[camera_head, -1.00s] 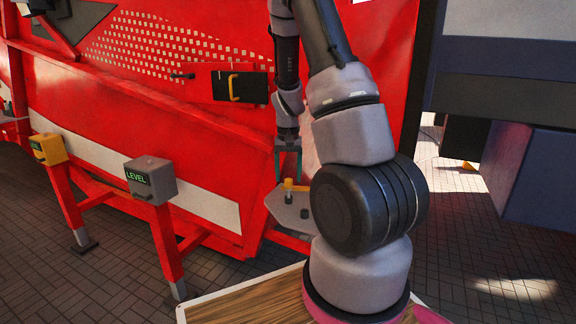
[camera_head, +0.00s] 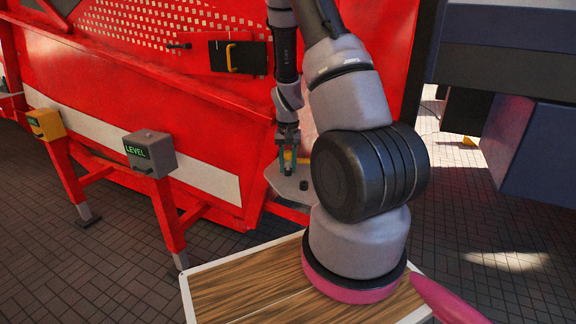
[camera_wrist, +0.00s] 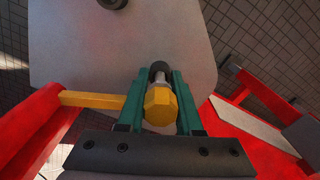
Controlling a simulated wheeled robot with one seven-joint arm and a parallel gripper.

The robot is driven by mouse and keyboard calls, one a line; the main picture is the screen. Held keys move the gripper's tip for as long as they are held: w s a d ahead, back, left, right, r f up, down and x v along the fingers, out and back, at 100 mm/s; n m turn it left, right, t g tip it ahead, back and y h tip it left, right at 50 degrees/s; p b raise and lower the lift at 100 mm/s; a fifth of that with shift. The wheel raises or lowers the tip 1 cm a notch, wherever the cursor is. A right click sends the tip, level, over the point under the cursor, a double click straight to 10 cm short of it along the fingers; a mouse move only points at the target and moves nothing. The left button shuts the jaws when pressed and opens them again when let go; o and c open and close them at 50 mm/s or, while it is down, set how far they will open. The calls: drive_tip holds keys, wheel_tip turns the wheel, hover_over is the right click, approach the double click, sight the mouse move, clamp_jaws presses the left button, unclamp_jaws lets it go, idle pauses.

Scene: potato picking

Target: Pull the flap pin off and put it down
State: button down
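The flap pin (camera_wrist: 160,104), with a faceted yellow head and a metal shank, stands over a grey plate (camera_wrist: 215,60). A yellow bar (camera_wrist: 92,100) runs from a red beam at the left towards it. My gripper (camera_wrist: 163,78) has its green fingers on either side of the pin, with a narrow gap seeming to show at the right finger, so it looks open around the pin. In the head view my gripper (camera_head: 288,166) points down at the small grey plate (camera_head: 280,185), with a bit of yellow between the fingers. The pin's lower end is hidden.
A dark round peg (camera_head: 304,185) stands on the plate, beside my gripper. The red machine (camera_head: 130,120) rises behind. A grey LEVEL box (camera_head: 150,153) and a yellow box (camera_head: 46,124) stand on red posts at the left.

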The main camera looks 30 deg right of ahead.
sight(288, 151)
drive_tip(key=c, duration=1.2)
unclamp_jaws()
clamp_jaws()
drive_tip(key=shift+r, duration=0.1)
drive_tip(key=shift+r, duration=1.8)
drive_tip(key=shift+r, duration=0.1)
drive_tip(key=shift+r, duration=1.4)
drive_tip(key=shift+r, duration=1.5)
